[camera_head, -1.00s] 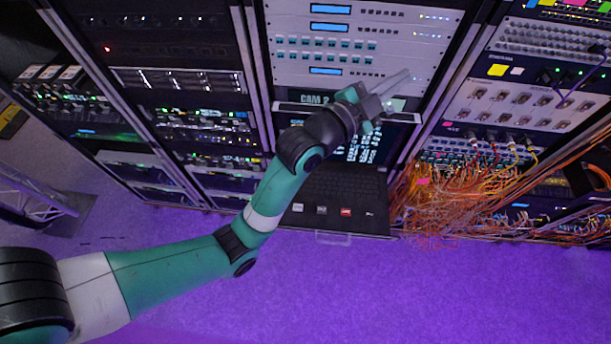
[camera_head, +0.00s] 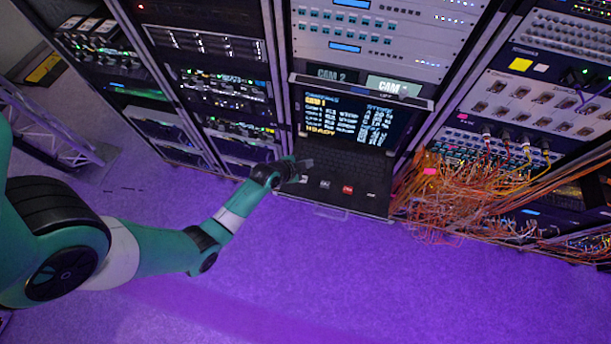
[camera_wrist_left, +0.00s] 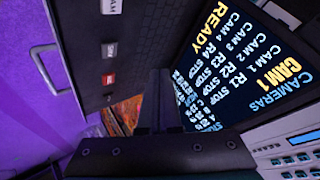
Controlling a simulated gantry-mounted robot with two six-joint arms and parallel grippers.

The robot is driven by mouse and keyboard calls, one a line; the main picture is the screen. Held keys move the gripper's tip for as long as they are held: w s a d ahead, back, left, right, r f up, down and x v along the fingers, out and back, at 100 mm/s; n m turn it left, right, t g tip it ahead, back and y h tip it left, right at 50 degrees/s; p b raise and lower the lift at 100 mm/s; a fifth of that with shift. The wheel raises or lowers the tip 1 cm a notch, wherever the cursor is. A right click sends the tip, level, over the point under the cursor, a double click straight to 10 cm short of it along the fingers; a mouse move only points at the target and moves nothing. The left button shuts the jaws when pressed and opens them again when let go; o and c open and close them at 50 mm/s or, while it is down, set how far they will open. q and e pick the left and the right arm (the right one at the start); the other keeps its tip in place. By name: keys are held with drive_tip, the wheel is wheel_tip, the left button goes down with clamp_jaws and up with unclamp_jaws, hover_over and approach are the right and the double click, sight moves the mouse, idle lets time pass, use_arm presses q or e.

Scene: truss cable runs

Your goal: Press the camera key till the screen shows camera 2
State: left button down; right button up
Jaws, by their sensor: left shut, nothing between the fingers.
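The screen (camera_head: 345,122) on the pull-out console reads CAMERAS with CAM 1 in yellow and READY at the bottom. It also shows CAM 1 in the left wrist view (camera_wrist_left: 235,75). A row of keys lies on the dark keyboard deck: a pale key (camera_head: 303,179) at the left, a grey key (camera_head: 325,184), a red key (camera_head: 347,189) and another at the right. In the left wrist view a pale key lettered AM (camera_wrist_left: 113,7) is partly cut off at the top. My left gripper (camera_head: 304,163) is shut and empty, just above the deck's left end; contact cannot be told.
Above the screen are a dark CAM 2 label (camera_head: 330,75) and a lit CAM label (camera_head: 393,86). Orange cables (camera_head: 465,200) bunch to the right of the console. A drawer handle (camera_head: 332,213) juts from its front. The purple floor ahead is open.

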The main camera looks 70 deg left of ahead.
use_arm(q)
drive_tip(key=s, duration=0.1)
drive_tip(key=s+a+f, duration=0.1)
drive_tip(key=shift+s+a+n, duration=0.3)
drive_tip(key=shift+f, duration=0.1)
wheel_tip(320, 180, down, 9)
drive_tip(key=b, duration=0.8)
drive_tip(key=shift+r, duration=0.2)
drive_tip(key=shift+f, duration=0.1)
idle(1.3)
drive_tip(key=shift+f+b, duration=0.3)
drive_tip(key=shift+b, duration=0.1)
